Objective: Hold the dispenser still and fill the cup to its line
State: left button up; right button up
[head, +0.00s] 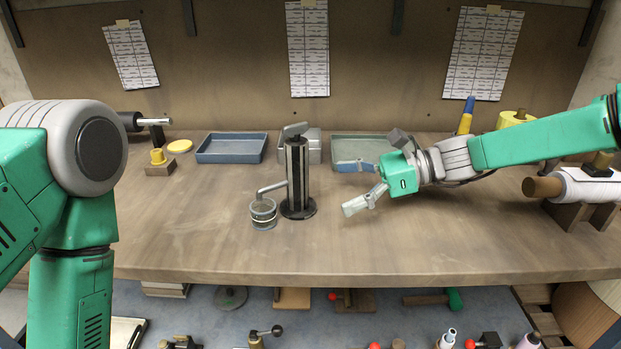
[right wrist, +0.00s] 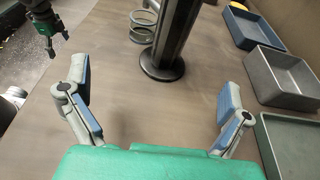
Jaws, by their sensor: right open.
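In the right wrist view the dispenser base (right wrist: 162,66) lies ahead between my open fingers (right wrist: 157,97), with the cup (right wrist: 141,27) beyond. My left gripper (right wrist: 52,42) shows small at upper left there; its fingers are unclear.
A blue tray (head: 232,149), a grey tray (head: 314,155) and a green-grey tray (head: 362,149) line the back. A white roll (head: 590,188) on a wooden stand is at right. A yellow disc (head: 180,146) lies back left. The front of the wooden bench (head: 200,235) is clear.

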aim_at(307, 197)
jog(key=b+x, duration=0.4)
jog(key=x, duration=0.2)
jog(key=shift+a+f, duration=0.15)
jog(key=shift+f, duration=0.05)
jog(key=shift+p+x, duration=0.35)
jog(key=shift+x, duration=1.45)
jog(key=shift+r, duration=0.15)
jog(key=c, duration=2)
grip_shut()
jog(key=shift+f, duration=0.3)
